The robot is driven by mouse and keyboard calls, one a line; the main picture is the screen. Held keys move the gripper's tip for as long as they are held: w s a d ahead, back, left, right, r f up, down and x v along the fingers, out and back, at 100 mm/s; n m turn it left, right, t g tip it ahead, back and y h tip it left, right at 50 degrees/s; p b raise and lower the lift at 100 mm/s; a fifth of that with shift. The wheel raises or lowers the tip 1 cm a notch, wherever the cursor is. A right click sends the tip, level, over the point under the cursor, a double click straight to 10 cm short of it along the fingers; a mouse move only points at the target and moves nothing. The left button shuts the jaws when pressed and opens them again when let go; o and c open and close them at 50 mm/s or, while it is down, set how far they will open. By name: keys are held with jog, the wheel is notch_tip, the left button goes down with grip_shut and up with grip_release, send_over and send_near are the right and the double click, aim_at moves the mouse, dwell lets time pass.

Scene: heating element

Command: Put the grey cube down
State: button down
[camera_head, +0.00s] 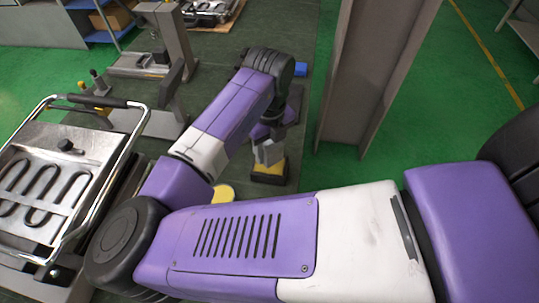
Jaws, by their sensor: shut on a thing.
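My gripper (269,140) is at the end of my purple and white arm, pointing down over the dark green worktop near its right edge. It is small in the view and partly hidden by my arm. It is shut on a small grey cube (270,153). Directly below the cube is a dark block with a yellow top (268,173). I cannot tell whether the cube touches this block or hangs just above it.
A yellow round piece (223,193) lies left of the block, partly behind my arm. A blue piece (301,69) lies farther back. A metal heating-element fixture (55,185) stands at left. A grey steel column (368,75) rises at right.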

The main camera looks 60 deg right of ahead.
aim_at(269, 157)
jog(key=shift+f, duration=1.55)
jog(key=shift+f, duration=0.15)
jog(key=c, duration=0.7)
grip_release()
jog(key=shift+o, duration=0.2)
